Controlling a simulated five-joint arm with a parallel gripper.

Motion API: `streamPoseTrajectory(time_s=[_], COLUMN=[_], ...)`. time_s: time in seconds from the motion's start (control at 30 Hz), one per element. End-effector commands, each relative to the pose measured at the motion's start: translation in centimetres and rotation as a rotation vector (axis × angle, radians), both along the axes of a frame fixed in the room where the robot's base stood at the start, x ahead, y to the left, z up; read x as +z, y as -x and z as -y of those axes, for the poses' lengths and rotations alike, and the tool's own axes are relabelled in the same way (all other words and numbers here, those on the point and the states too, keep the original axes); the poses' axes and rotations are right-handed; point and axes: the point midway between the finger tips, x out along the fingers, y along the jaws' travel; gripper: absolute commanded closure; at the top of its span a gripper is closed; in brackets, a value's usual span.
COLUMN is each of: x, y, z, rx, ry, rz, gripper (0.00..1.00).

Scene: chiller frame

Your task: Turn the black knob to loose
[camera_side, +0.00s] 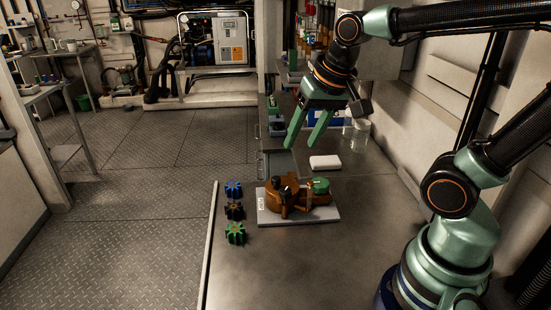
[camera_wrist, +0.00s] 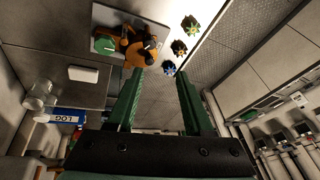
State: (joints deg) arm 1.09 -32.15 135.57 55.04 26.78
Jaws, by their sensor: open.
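A brown-orange housing (camera_side: 291,205) sits on a pale base plate (camera_side: 325,215) on the bench. Small black parts (camera_side: 278,182) stand on top of the housing, one apparently the black knob; its exact setting is too small to read. A green round cap (camera_side: 319,185) is at the housing's right side. In the wrist view the housing (camera_wrist: 135,56) and a black part (camera_wrist: 151,43) show beyond the left fingertip. My gripper (camera_side: 301,146) is open and empty, pointing down above and behind the housing, clear of it. Its two green fingers also show in the wrist view (camera_wrist: 160,71).
A blue star-shaped knob (camera_side: 233,189), a dark brown one (camera_side: 235,210) and a green one (camera_side: 235,233) stand in a row left of the plate, near the bench edge. A white block (camera_side: 325,162) lies behind the plate. Clear jars (camera_side: 360,133) stand farther back. The front bench is clear.

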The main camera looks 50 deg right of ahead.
Motion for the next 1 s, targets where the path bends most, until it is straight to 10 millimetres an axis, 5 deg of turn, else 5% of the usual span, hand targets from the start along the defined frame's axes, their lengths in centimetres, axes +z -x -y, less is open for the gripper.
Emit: streamPoseTrajectory(time_s=[0.6,1.0], x=[-3.6,-5.9], y=[-5.5,-6.1], z=[2.2,2.5], rx=[-1.397,-1.591], ry=[-0.296,-0.304], rz=[-0.272,-0.289], gripper=[0.48,0.48])
